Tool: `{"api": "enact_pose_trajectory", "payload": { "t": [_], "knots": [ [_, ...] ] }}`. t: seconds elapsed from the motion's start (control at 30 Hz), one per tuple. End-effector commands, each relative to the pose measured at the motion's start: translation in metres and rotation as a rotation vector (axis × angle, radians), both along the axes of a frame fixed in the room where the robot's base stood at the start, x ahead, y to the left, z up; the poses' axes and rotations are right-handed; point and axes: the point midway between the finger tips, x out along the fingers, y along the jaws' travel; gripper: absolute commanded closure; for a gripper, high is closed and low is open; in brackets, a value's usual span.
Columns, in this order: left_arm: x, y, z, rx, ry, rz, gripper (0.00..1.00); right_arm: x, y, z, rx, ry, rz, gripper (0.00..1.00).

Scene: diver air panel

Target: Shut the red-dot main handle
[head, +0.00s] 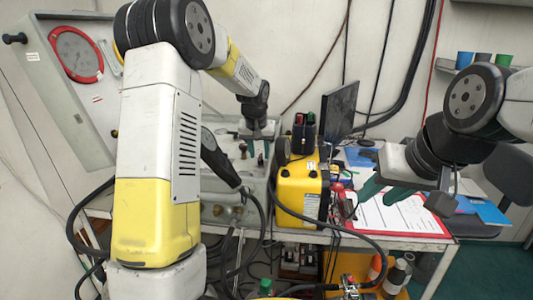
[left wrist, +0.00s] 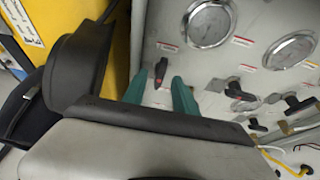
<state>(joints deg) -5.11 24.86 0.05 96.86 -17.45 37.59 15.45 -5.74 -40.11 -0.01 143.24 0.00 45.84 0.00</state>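A small dark handle with a reddish tip (left wrist: 160,70) stands on the grey panel in the left wrist view. My left gripper (left wrist: 159,82) is open, its two teal fingers on either side of this handle in the picture; I cannot tell whether they touch it. I cannot make out for certain which handle bears the red dot. In the head view my left gripper (head: 257,138) is over the panel's small fittings. My right gripper (head: 378,182) is above the clipboard, far from the handles.
Two round gauges (left wrist: 209,22) are on the panel. A yellow case (head: 302,190) stands to the panel's right, with black-cased items on top. A red-edged clipboard (head: 405,217) and a monitor (head: 340,108) are further right. Dark hoses hang around the table front.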

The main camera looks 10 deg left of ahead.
Motion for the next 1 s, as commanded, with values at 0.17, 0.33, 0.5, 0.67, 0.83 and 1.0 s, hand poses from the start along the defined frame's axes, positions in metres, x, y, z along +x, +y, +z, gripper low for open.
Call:
{"api": "enact_pose_trajectory", "payload": {
  "t": [0.17, 0.33, 0.5, 0.67, 0.83, 1.0],
  "knots": [
    [0.0017, 0.0001, -0.0045, 0.0, 0.001, 0.0, 0.66, 0.0, 0.0, 0.0, 0.0, 0.0, 0.0, 0.64],
    [0.0015, 0.0001, -0.0041, 0.0, 0.0, 0.0, 0.7, 0.0, 0.0, 0.0, 0.0, 0.0, 0.0, 0.64],
    [0.0014, 0.0, -0.004, 0.0, 0.0, 0.0, 1.0, 0.0, 0.0, 0.0, 0.0, 0.0, 0.0, 0.64],
    [0.0014, 0.0, -0.0039, 0.0, 0.0, 0.0, 1.0, 0.0, 0.0, 0.0, 0.0, 0.0, 0.0, 0.64],
    [0.0014, 0.0005, -0.0039, -0.001, 0.001, -0.011, 1.0, 0.0, 0.0, 0.0, 0.0, 0.0, 0.0, 0.64],
    [0.0013, 0.002, -0.0038, -0.001, 0.0, -0.065, 1.0, 0.0, 0.0, 0.0, 0.0, 0.0, 0.0, 0.64]
  ]
}}
